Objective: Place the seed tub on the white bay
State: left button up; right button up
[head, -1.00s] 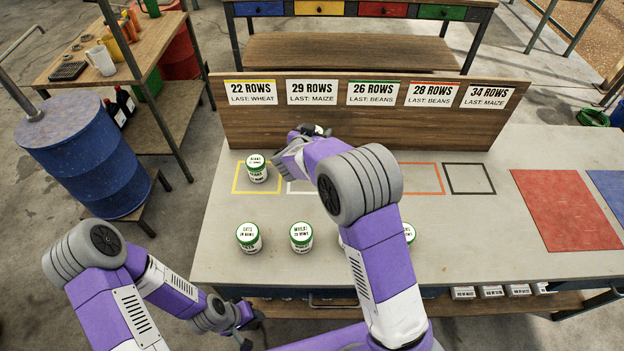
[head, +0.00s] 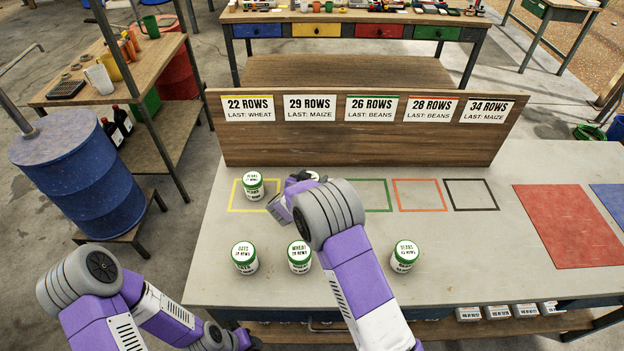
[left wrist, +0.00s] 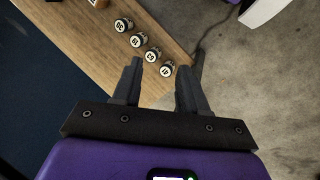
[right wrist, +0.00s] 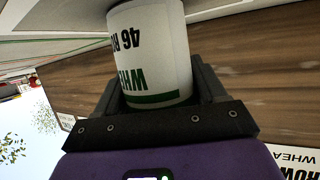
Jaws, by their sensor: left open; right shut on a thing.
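My right gripper (right wrist: 155,75) is shut on a white seed tub (right wrist: 150,40) with a green band; its label, upside down in the right wrist view, reads "WHE…" and "46 RO…". In the head view this gripper (head: 297,184) is low over the bench, just right of the yellow bay (head: 236,208). My arm hides the white bay and most of the held tub, so I cannot tell whether the tub touches the bench. My left gripper (left wrist: 158,73) is open and empty, off the bench's front left.
A beans tub (head: 253,186) stands in the yellow bay. Three more tubs stand in front: oats (head: 244,257), wheat (head: 299,256) and another (head: 404,256). The green (head: 377,195), orange (head: 419,195) and black (head: 470,194) bays look empty. A wooden sign board (head: 360,145) stands behind.

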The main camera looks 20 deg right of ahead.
jog(key=shift+r, duration=0.15)
jog(key=o, duration=1.1)
jog(key=shift+f, duration=0.2)
jog(key=shift+o, duration=0.2)
jog(key=shift+r, duration=0.25)
jog(key=p+v, duration=0.2)
jog(key=v, duration=1)
jog(key=shift+f, duration=0.15)
jog(key=shift+s, duration=0.1)
